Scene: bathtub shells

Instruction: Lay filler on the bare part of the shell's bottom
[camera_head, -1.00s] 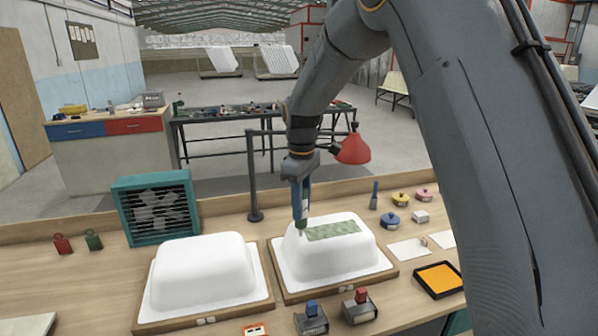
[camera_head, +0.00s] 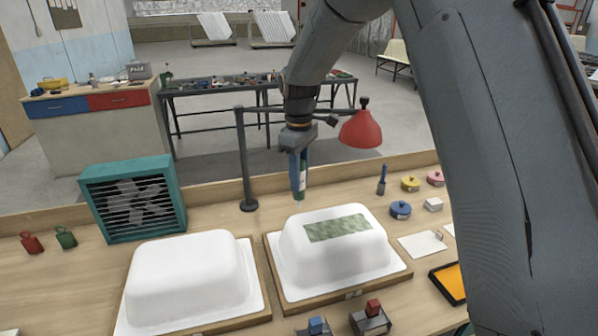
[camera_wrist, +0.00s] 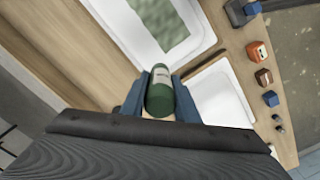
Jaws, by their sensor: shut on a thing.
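The right-hand white shell (camera_head: 333,265) lies upside down on a wood-edged board. Its raised bottom bears a mottled green rectangular patch (camera_head: 337,228) with smooth white around it. The patch also shows in the wrist view (camera_wrist: 160,14). My gripper (camera_head: 298,160) is shut on a green tube (camera_head: 302,182) with a pale label, nozzle down. The tip appears near the far left edge of the shell's bottom, left of the patch; whether it touches cannot be told. In the wrist view the tube (camera_wrist: 160,98) sits between the blue fingers and its nozzle is hidden.
A second white shell (camera_head: 185,275) lies upside down at left, without a green patch. A teal fan (camera_head: 133,198) stands behind it. A lamp with a red shade (camera_head: 361,129) stands behind the right shell. Small tins (camera_head: 400,209) and a black-and-orange tray (camera_head: 450,282) are at right.

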